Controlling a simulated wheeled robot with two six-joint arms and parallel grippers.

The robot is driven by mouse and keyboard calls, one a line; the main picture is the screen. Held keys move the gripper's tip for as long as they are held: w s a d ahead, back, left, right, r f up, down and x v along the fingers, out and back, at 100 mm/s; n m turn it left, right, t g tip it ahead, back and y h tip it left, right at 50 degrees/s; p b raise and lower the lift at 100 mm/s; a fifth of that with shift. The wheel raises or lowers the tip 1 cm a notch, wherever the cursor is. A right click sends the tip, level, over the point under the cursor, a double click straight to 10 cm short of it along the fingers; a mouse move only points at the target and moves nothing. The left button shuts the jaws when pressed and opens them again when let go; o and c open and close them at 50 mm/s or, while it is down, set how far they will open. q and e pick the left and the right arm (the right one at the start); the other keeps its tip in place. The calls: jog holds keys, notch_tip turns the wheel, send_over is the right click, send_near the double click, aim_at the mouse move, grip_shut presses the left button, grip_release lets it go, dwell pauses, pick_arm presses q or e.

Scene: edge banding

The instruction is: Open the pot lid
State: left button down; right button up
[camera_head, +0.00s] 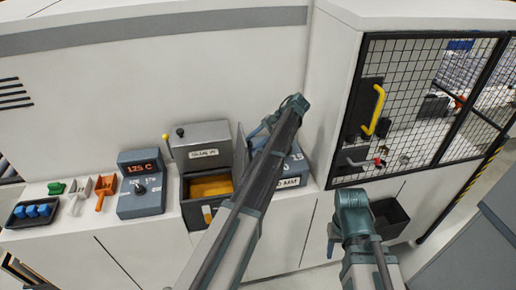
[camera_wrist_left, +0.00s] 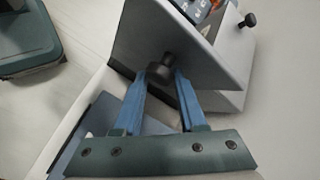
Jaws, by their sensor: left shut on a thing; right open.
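The glue pot (camera_head: 194,216) is a dark box with orange glue showing inside its top opening. In the left wrist view, my left gripper (camera_wrist_left: 165,76) has its blue fingers shut on a dark knob (camera_wrist_left: 166,60) on a grey panel (camera_wrist_left: 185,45), seemingly the pot lid. The panel stands steeply tilted. In the head view, a thin upright panel edge (camera_head: 241,143) shows right of the pot opening, near my left gripper (camera_head: 262,128), whose arm covers part of this area. My right gripper (camera_head: 334,236) is open and empty, low in front of the counter.
A labelled glue box (camera_head: 203,152) stands behind the pot. A temperature unit (camera_head: 141,187) and small coloured tools (camera_head: 104,190) are to its left. A blue-grey box (camera_head: 292,171) is to its right, partly hidden. A mesh cage (camera_head: 412,100) and dark bin (camera_head: 390,217) are further right.

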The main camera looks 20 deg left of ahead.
pick_arm(q)
jog(key=shift+s+d+f, duration=0.25)
jog(key=shift+s, duration=0.3)
jog(key=c, duration=0.8)
grip_release()
jog(key=o, duration=0.3)
jog(key=shift+a, duration=0.15)
jog(key=shift+o, duration=0.2)
jog(key=shift+r, duration=0.1)
jog(key=shift+w+a+r, duration=0.1)
jog(key=shift+w, duration=0.05)
jog(key=shift+w, duration=0.1)
